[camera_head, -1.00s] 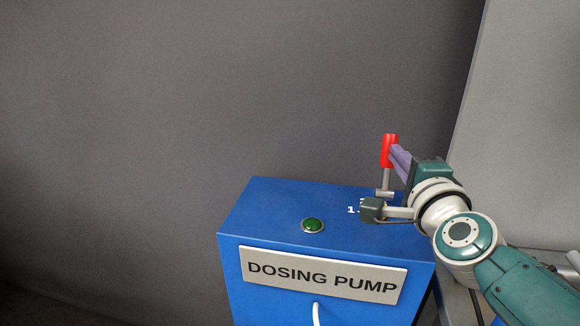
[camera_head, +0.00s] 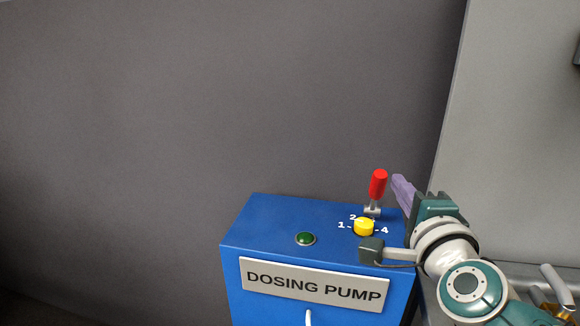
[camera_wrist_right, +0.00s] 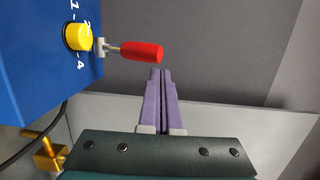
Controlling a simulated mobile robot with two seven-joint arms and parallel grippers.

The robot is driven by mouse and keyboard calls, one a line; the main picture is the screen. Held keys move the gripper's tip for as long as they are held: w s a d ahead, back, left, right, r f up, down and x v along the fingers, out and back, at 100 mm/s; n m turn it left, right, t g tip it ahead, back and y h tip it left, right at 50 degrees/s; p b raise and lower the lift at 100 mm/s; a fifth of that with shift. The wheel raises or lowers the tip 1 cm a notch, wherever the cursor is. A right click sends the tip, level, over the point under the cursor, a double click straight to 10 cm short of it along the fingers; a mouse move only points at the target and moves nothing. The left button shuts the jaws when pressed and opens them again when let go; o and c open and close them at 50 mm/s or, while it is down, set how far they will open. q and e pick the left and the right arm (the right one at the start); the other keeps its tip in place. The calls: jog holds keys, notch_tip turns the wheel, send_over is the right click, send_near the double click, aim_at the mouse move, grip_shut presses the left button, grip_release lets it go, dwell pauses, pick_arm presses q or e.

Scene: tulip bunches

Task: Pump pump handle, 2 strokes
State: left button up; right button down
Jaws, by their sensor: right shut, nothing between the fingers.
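The pump handle is a red grip (camera_head: 378,184) on a short metal stem, standing nearly upright at the back right of the blue dosing pump box (camera_head: 262,222). In the right wrist view the red handle (camera_wrist_right: 142,52) lies just beyond the fingertips. My right gripper (camera_head: 400,182) is to the right of the handle, apart from it. Its purple fingers are shut together with nothing between them, as the right wrist view also shows (camera_wrist_right: 161,72). My left gripper is not in view.
A yellow dial (camera_head: 364,227) with white numbers sits in front of the handle. A green button (camera_head: 305,239) is on the box top, with a DOSING PUMP plate (camera_head: 314,284) on the front. A brass fitting (camera_head: 556,313) is at the lower right. A grey wall stands behind.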

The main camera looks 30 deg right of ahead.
pick_arm(q)
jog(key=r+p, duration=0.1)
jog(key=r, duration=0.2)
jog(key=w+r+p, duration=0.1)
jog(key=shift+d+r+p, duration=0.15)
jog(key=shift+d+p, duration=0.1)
jog(key=shift+p, duration=0.1)
pick_arm(e)
jog(key=s+a+r, duration=0.2)
jog(key=s+a, duration=0.1)
jog(key=s, duration=0.2)
jog(key=shift+r, duration=0.3)
jog(key=shift+s, duration=0.1)
jog(key=shift+a, duration=0.1)
